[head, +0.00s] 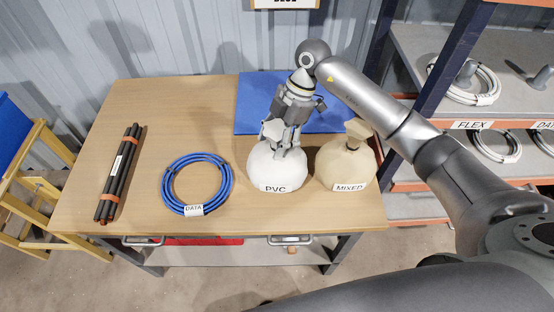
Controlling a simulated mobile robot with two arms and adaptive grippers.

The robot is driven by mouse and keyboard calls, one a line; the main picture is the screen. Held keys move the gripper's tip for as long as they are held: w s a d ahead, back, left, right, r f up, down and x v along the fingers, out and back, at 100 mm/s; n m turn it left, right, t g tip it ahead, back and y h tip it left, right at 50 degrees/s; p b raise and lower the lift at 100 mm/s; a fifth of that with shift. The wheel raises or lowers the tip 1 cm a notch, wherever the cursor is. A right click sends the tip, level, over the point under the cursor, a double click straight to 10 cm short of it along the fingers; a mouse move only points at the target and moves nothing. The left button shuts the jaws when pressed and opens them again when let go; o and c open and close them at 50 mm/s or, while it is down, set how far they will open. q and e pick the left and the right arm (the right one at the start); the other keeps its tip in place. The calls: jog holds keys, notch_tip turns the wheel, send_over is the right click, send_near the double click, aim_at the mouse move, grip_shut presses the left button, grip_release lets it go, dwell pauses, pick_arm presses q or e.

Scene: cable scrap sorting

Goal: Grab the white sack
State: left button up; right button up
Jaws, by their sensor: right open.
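The white sack (277,171), labelled PVC, stands upright on the wooden table, right of the middle. My right gripper (281,141) points down over its top, with its fingers around or just in front of the sack's neck. The gripper is open. It hides much of the neck, so I cannot tell whether the fingers touch it. My left gripper is not in view.
A beige sack (345,164) labelled MIXED stands close on the right. A blue cable coil (166,186) labelled DATA and a bundle of dark rods (118,176) lie to the left. A blue mat (254,92) lies behind. A shelf rack (407,110) with cable coils stands at right.

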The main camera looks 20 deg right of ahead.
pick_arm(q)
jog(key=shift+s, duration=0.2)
pick_arm(e)
jog(key=shift+f, duration=0.1)
jog(key=shift+c, duration=0.2)
grip_shut()
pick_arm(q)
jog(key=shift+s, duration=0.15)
pick_arm(e)
jog(key=shift+w, duration=0.1)
jog(key=shift+r, duration=0.2)
